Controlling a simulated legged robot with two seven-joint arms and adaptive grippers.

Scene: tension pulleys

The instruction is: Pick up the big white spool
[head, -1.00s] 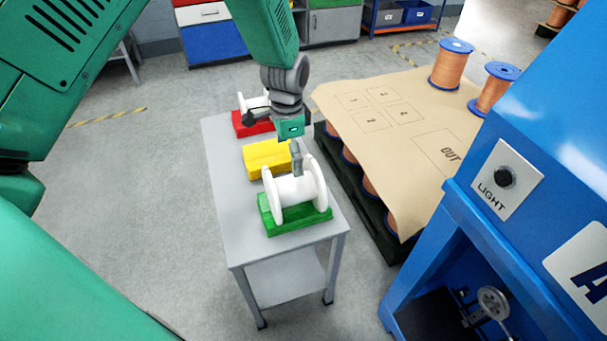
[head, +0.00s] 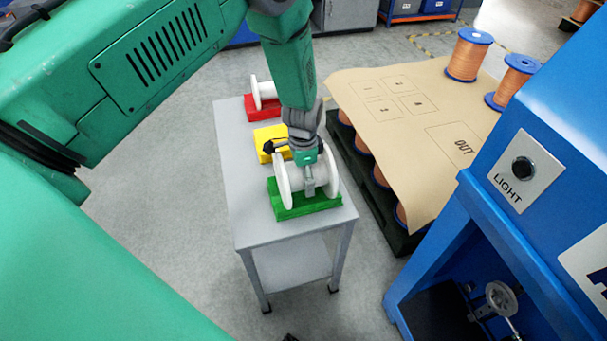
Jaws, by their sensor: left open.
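The big white spool (head: 285,190) lies on its side on a green block (head: 305,209) at the near end of a small grey table (head: 243,216). My left gripper (head: 309,190) is open and comes down from above over the spool's middle, between its two flanges. One finger shows in front of the spool's barrel; the other finger is hidden, and I cannot tell whether the fingers touch the spool. My right gripper is not in view.
A yellow block (head: 267,138) and a red block (head: 263,112) with a smaller white spool (head: 268,92) stand farther back on the table. Right of it is a pallet of orange spools under a brown sheet (head: 390,150). A blue machine (head: 440,250) stands at the near right.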

